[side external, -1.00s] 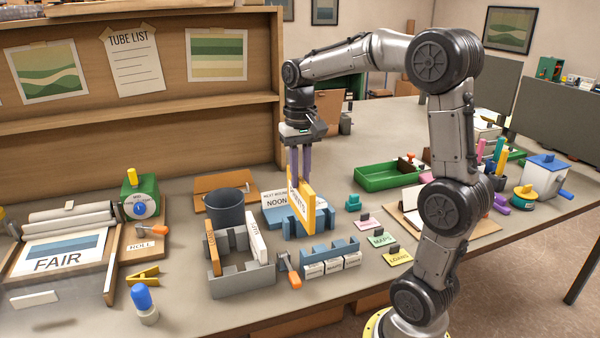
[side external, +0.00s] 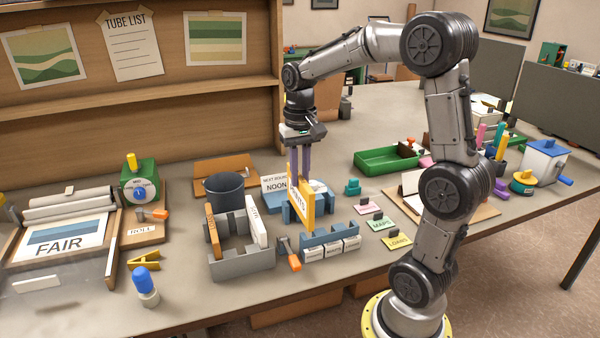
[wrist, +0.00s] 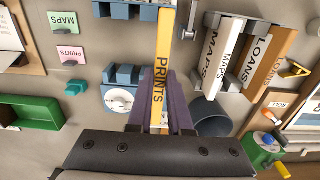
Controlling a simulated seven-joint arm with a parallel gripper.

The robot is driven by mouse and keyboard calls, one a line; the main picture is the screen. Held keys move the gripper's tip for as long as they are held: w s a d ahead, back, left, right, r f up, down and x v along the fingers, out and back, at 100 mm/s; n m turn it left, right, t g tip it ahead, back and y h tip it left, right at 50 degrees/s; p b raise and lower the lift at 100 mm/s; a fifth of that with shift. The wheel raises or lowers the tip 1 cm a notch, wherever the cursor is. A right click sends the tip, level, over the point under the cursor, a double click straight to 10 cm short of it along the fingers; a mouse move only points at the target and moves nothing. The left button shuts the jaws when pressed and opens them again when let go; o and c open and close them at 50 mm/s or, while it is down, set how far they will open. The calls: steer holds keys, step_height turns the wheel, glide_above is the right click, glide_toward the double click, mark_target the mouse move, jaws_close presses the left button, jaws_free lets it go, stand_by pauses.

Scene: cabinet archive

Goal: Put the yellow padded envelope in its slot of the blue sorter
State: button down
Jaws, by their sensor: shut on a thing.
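My gripper (side external: 301,165) is shut on the upper edge of the yellow padded envelope (side external: 307,200), marked PRINTS. The envelope hangs upright, and it also shows in the wrist view (wrist: 162,50) between the purple fingers. The blue sorter (side external: 328,240) has several open-topped slots and white labels along its front; it stands in front of the envelope. Part of the sorter shows at the top of the wrist view (wrist: 128,10). The envelope overlaps a blue notched stand (side external: 286,213) in the side view; I cannot tell whether they touch.
A grey rack (side external: 240,265) with upright MAPS and LOANS envelopes stands left. An orange-handled tool (side external: 293,262) lies between rack and sorter. A dark bucket (side external: 224,193) is behind. PRINTS, MAPS and LOANS cards (side external: 381,224) lie right of the sorter.

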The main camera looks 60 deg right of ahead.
mark_target(300, 199)
steer(key=shift+f, duration=0.15)
steer(key=shift+f, duration=3.45)
steer(key=c, duration=0.8)
jaws_free()
steer(key=shift+o, duration=0.2)
steer(key=shift+r, duration=0.1)
steer(key=shift+r, duration=3.45)
steer(key=shift+r, duration=0.15)
step_height(300, 199, up, 14)
steer(key=shift+f, duration=0.2)
